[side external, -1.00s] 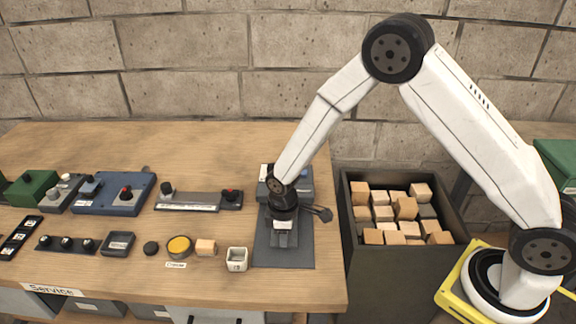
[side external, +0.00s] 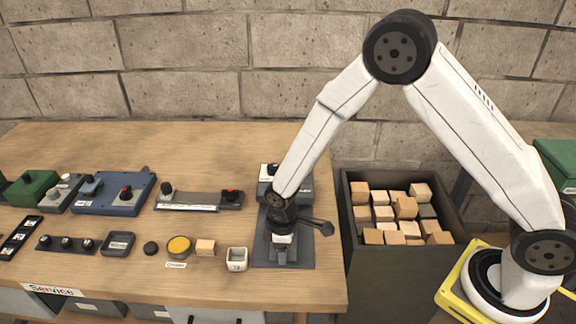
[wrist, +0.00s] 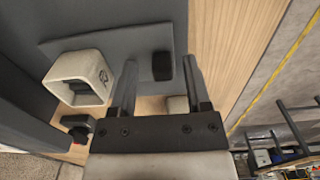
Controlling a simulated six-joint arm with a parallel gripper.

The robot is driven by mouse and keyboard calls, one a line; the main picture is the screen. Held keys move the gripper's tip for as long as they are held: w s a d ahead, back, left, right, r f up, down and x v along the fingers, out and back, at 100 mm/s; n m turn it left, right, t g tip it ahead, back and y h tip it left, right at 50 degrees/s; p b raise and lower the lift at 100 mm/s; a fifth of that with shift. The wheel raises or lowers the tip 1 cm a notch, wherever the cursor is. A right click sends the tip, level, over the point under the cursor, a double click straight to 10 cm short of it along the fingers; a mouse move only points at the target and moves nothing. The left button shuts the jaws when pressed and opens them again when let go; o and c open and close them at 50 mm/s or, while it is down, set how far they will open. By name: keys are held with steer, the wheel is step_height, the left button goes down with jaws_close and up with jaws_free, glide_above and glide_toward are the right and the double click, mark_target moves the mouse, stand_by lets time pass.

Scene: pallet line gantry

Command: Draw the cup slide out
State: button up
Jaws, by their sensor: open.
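The cup slide seems to be the grey plate (wrist: 108,48) in the wrist view, with a white hollow cup (wrist: 75,80) on it and a small black block, likely its handle (wrist: 162,66), at its edge. My gripper (wrist: 158,65) is open and empty. In the picture its fingers lie either side of the black block, the right one closer; I cannot tell whether they touch it. In the side view my gripper (side external: 283,258) points down over the dark mat (side external: 298,259), in front of the blue-grey machine (side external: 299,190), and hides most of the slide.
A white cup (side external: 237,260) stands left of the mat, with a wooden block (side external: 205,248) and yellow-topped round dish (side external: 179,247) beyond. A red-knobbed slider bar (side external: 190,201) lies behind. A dark bin (side external: 390,278) of blocks stands right of the table.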

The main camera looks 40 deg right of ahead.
steer(key=shift+r, duration=0.15)
steer(key=shift+r, duration=3.75)
steer(key=s+d+r+m+t, duration=0.1)
steer(key=s+d+r+m, duration=0.2)
steer(key=s+d+m, duration=0.1)
steer(key=s+d+r+m+t, duration=0.1)
steer(key=s+d+r+m, duration=0.3)
steer(key=s+d, duration=0.3)
steer(key=shift+d+r+m+t, duration=0.15)
steer(key=shift+d+m+t, duration=0.25)
steer(key=shift+d, duration=0.5)
